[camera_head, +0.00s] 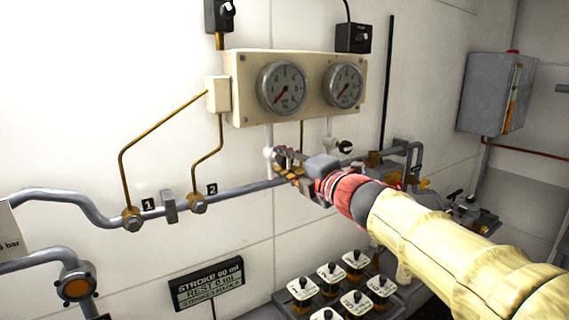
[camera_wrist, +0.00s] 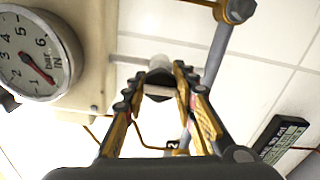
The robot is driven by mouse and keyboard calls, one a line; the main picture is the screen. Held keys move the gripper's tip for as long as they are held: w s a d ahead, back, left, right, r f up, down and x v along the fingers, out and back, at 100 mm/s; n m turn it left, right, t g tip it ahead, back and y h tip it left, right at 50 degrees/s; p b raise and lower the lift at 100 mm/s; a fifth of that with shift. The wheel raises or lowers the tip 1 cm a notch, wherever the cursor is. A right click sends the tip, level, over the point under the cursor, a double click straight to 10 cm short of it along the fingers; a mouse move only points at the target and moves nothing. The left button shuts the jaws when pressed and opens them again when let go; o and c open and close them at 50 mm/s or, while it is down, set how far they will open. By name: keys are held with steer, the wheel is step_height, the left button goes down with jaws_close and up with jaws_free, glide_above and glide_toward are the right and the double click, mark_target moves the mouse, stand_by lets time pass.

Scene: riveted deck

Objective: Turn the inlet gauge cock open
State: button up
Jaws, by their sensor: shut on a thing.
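The inlet gauge (camera_head: 282,88) is the left dial on the cream board (camera_head: 240,108); in the wrist view it shows at the left (camera_wrist: 35,52), marked IN. Its red needle sits near the low end. The inlet gauge cock (camera_head: 268,156) is below it, with a pale body against the wall. In the wrist view, the cock's dark handle (camera_wrist: 160,86) lies between my fingertips. My gripper (camera_head: 287,160) is closed on this handle. The fingers hide much of the handle, so I cannot tell its angle exactly.
A second cock with a black knob (camera_head: 345,147) sits under the right gauge (camera_head: 343,86), close to my wrist. A grey pipe (camera_head: 240,193) with thin brass lines runs below. A stroke display (camera_head: 207,284) and several labelled canisters (camera_head: 330,288) are lower down.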

steer(key=shift+f, duration=0.15)
steer(key=o, duration=1.1)
steer(key=shift+o, duration=0.3)
steer(key=v, duration=1.2)
